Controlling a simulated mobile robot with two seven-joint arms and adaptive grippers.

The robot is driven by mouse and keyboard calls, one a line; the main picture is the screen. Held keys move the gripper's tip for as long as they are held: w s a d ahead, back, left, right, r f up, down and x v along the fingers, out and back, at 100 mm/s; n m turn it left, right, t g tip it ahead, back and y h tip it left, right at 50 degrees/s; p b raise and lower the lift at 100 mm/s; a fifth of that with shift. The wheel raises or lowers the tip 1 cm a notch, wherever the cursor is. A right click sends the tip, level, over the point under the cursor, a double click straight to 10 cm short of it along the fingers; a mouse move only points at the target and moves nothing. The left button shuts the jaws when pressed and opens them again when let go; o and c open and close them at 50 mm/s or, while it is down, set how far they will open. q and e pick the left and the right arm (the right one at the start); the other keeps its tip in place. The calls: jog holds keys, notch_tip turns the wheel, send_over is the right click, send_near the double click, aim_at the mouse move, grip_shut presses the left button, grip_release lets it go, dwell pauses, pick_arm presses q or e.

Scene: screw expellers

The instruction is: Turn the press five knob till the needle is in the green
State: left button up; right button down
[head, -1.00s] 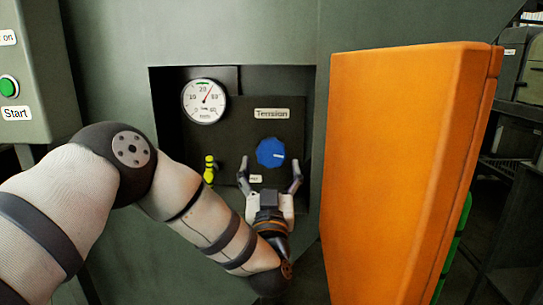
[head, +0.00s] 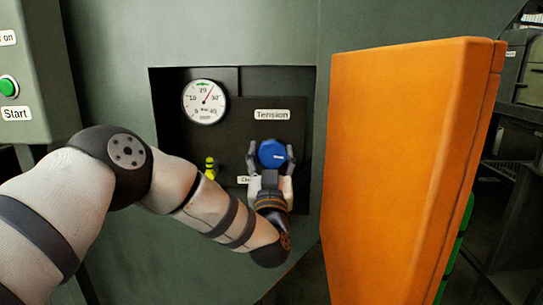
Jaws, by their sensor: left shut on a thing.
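The blue knob (head: 272,153) sits on the dark panel under a label reading "Tension". My left gripper (head: 270,160) has its two fingers at the left and right sides of the knob and is shut on it. The round white gauge (head: 205,101) is up and left of the knob. Its red needle points up and to the right, and a small green band shows near the top of the dial. I cannot tell whether the needle lies in the green. My right gripper is not in view.
The panel (head: 235,137) is set in a recess of a grey-green machine wall. A yellow-green handle (head: 210,167) is left of the knob. An orange door (head: 405,170) stands open close on the right. A box with a green Start button (head: 8,86) is far left.

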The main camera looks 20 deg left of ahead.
pick_arm(q)
jog(key=shift+r, duration=0.1)
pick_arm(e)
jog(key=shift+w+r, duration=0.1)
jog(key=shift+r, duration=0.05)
pick_arm(q)
jog(key=m, duration=0.1)
jog(key=m+h+p, duration=0.1)
jog(key=shift+r+m+h, duration=0.2)
jog(key=shift+m+h, duration=0.1)
jog(key=shift+m, duration=0.1)
jog(key=shift+r+m+h+p, duration=0.1)
jog(key=shift+m+h+p, duration=0.5)
jog(key=shift+m, duration=0.6)
jog(key=m+h, duration=0.1)
jog(key=m, duration=0.1)
jog(key=m+h+p, duration=0.1)
jog(key=m, duration=0.2)
jog(key=shift+h, duration=0.3)
jog(key=shift+f+m+h+p, duration=0.3)
jog(key=shift+m+h+p, duration=0.1)
jog(key=shift+m, duration=0.7)
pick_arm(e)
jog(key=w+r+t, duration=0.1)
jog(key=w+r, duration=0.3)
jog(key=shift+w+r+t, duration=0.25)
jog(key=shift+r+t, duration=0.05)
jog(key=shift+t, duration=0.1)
pick_arm(q)
jog(key=shift+f, duration=0.1)
